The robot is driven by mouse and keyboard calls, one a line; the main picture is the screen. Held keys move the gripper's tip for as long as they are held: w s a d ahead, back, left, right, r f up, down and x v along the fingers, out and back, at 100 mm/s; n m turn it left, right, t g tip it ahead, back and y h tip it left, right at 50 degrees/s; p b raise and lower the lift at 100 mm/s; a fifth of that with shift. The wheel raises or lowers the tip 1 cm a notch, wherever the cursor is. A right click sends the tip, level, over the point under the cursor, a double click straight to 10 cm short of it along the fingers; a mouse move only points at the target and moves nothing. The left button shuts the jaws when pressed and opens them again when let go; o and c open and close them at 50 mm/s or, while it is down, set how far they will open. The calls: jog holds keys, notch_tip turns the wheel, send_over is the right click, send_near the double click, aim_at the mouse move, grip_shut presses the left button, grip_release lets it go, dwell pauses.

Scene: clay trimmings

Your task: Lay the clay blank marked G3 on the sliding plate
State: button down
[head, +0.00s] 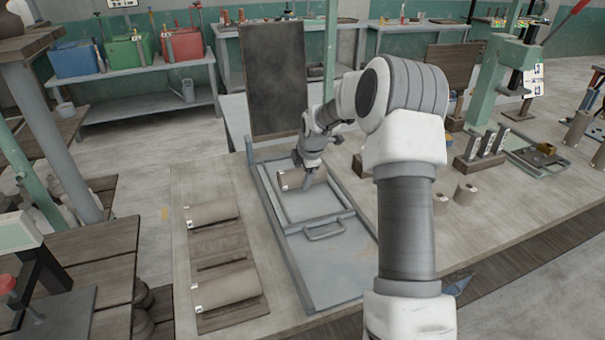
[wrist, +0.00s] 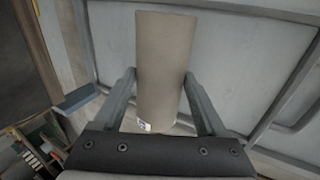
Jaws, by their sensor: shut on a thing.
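My gripper (head: 308,176) is shut on a grey-brown clay cylinder (head: 293,180), with a finger on each side of it. The cylinder also shows in the wrist view (wrist: 165,65), between the fingers. Its small white tag is too small to read surely. The cylinder lies level over the far framed part of the grey sliding plate (head: 312,204). I cannot tell whether it touches the plate. The plate sits in a long metal tray and has a loop handle (head: 324,231) at its near side.
Two more tagged clay cylinders, a far one (head: 213,213) and a near one (head: 228,288), lie on a wooden rack (head: 216,243) to the left. A dark upright board (head: 275,80) stands behind the tray. Small clay pieces (head: 466,193) and a tool block (head: 480,163) are right.

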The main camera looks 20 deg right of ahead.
jog(key=shift+f, duration=0.4)
dwell(0.4)
jog(key=shift+c, duration=0.4)
grip_release()
jog(key=shift+o, duration=0.4)
jog(key=shift+f, duration=0.15)
